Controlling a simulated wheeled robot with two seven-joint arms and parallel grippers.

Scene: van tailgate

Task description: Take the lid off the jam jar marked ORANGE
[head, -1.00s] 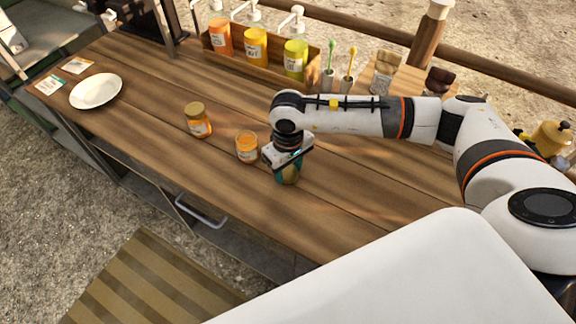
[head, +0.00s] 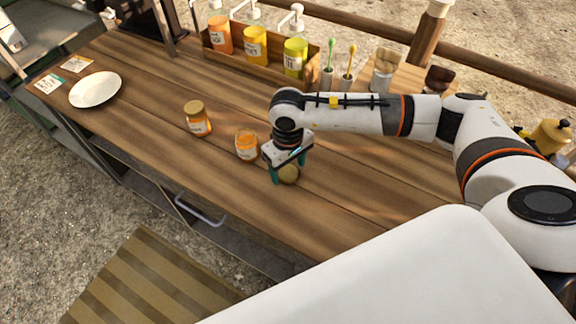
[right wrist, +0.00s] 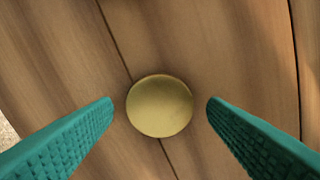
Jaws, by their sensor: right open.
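Two small jam jars stand upright on the wooden counter in the head view. The left jar (head: 198,120) has a gold lid on it. The middle jar (head: 246,147) shows orange jam and no lid on top; the writing on both labels is too small to read. A round gold lid (head: 289,175) lies on the counter to the right of the open jar. It also shows in the right wrist view (right wrist: 160,106), flat on the planks. My right gripper (head: 287,168) is open above this lid, with a finger on each side, apart from it. My left gripper is out of view.
A wooden rack (head: 262,68) with several pump bottles stands at the back, beside toothbrush-like sticks in cups. A white plate (head: 95,90) and two cards lie at the left. The counter between plate and jars is clear.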

